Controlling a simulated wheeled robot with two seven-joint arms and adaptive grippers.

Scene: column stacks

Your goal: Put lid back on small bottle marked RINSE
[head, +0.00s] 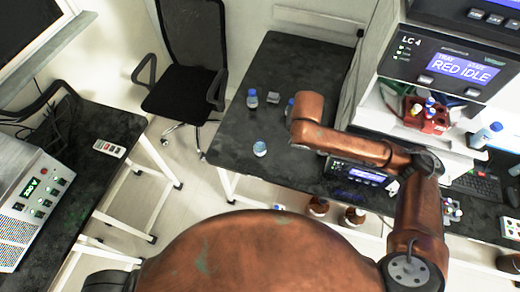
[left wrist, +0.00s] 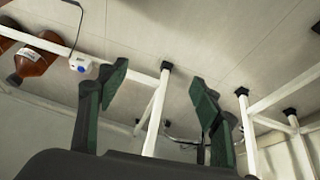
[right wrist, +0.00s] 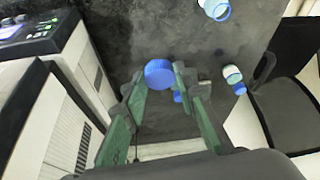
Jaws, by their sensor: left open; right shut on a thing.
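My right gripper (right wrist: 160,75) is shut on a round blue lid (right wrist: 158,73) held between its fingertips above the dark table; the arm hides this gripper in the head view. A small clear, bluish bottle (head: 260,148) stands near the table's front edge; a bottle (right wrist: 215,8) is cut by the top edge of the right wrist view. A blue-capped bottle (head: 252,98) stands farther back and also shows in the right wrist view (right wrist: 233,76). Another blue item (right wrist: 178,97) is partly hidden behind a finger. No RINSE marking is readable. My left gripper (left wrist: 158,85) is open and empty.
The dark table (head: 235,125) has free room around the bottles. A chair (head: 190,70) stands left of the table, and an LC-4 instrument (head: 440,65) is at the right. Brown bottles (left wrist: 36,60) and white frame legs are near my left gripper.

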